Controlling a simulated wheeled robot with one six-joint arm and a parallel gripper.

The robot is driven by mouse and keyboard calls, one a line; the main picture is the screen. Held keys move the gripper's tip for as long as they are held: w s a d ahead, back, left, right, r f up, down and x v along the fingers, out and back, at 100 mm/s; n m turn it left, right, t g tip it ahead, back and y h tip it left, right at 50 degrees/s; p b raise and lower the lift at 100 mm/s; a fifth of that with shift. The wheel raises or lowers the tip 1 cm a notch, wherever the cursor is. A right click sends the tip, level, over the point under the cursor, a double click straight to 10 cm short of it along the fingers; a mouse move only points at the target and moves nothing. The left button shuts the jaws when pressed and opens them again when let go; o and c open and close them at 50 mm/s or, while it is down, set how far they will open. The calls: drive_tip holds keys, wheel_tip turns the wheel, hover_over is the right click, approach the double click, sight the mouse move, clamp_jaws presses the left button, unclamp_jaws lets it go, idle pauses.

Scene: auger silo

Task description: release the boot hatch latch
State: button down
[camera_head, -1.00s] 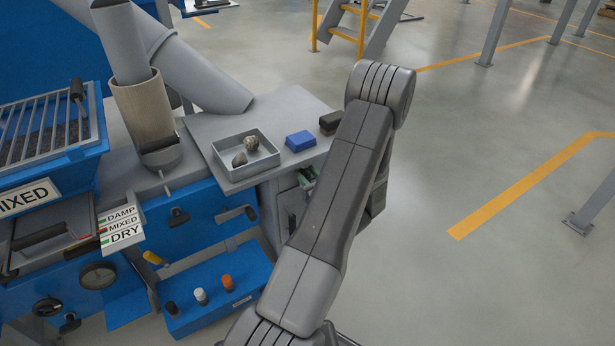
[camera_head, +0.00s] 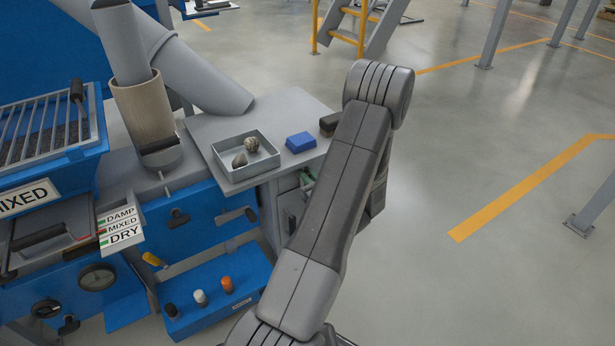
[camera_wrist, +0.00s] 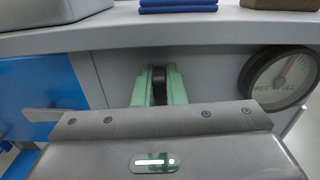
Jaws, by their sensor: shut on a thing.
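My gripper (camera_wrist: 159,90) has pale green fingers in the wrist view. They are shut on a dark upright piece (camera_wrist: 159,78) in front of the grey panel (camera_wrist: 115,70). It appears to be the boot hatch latch, but only a small part of it shows between the fingers. In the head view my gripper (camera_head: 308,182) is mostly hidden behind my arm, close to the grey front below the worktop. A blue hatch panel (camera_head: 200,208) with a dark knob (camera_head: 179,217) stands to its left.
A round gauge (camera_wrist: 283,78) is close right of the fingers. The floor to the right is open.

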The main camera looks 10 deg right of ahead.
drive_tip(key=shift+f+b, duration=0.3)
drive_tip(key=n+b, duration=0.3)
drive_tip(key=shift+s+a+f, duration=0.15)
drive_tip(key=shift+a+f, duration=0.1)
drive_tip(key=shift+f, duration=0.05)
drive_tip(key=n+b, duration=0.1)
drive_tip(key=n, duration=0.2)
drive_tip(key=n+b, duration=0.1)
drive_tip(key=n, duration=0.6)
drive_tip(key=shift+s+a+f+n+b, duration=0.15)
drive_tip(key=shift+a+f+n+b, duration=0.15)
drive_tip(key=shift+a+b, duration=0.1)
drive_tip(key=n, duration=0.3)
drive_tip(key=shift+f, duration=0.1)
drive_tip(key=shift+n, duration=0.4)
drive_tip(key=shift+d, duration=0.1)
drive_tip(key=c, duration=1.5)
unclamp_jaws()
drive_tip(key=shift+d, duration=0.15)
